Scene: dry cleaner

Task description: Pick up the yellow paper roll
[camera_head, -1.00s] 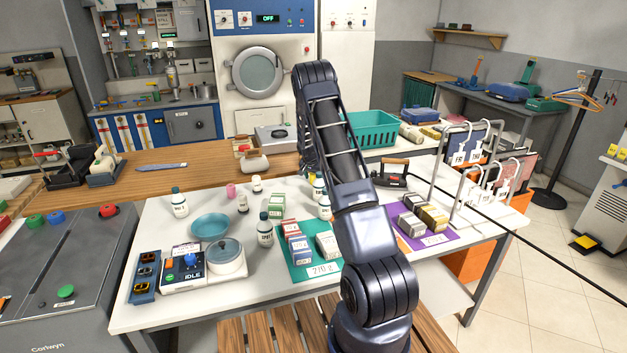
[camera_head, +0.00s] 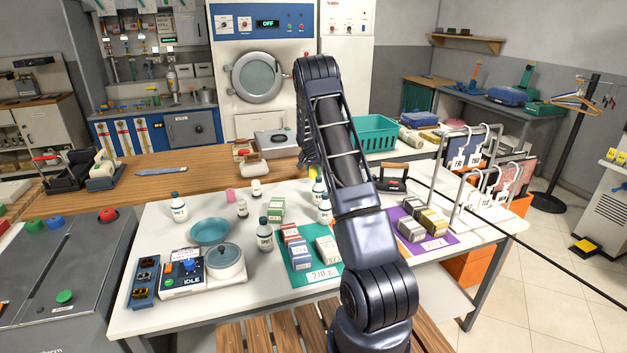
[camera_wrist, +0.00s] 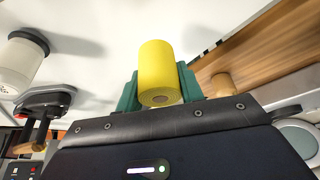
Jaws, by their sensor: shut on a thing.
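The yellow paper roll (camera_wrist: 159,68) stands out in the wrist view, a plain yellow cylinder with its near end showing a darker core. The green fingers of my gripper (camera_wrist: 158,80) are on both sides of it and shut on it. In the head view my arm hides my gripper and most of the roll; a small yellow patch (camera_head: 309,171) shows at the arm's left edge, near the far edge of the white table (camera_head: 160,290).
White bottles (camera_head: 265,236) with dark caps stand left of my arm. A teal mat (camera_head: 290,268) with small boxes lies near the front, and a purple mat (camera_head: 445,243) lies on the right. A clothes iron (camera_head: 391,181) and a green basket (camera_head: 372,135) are behind.

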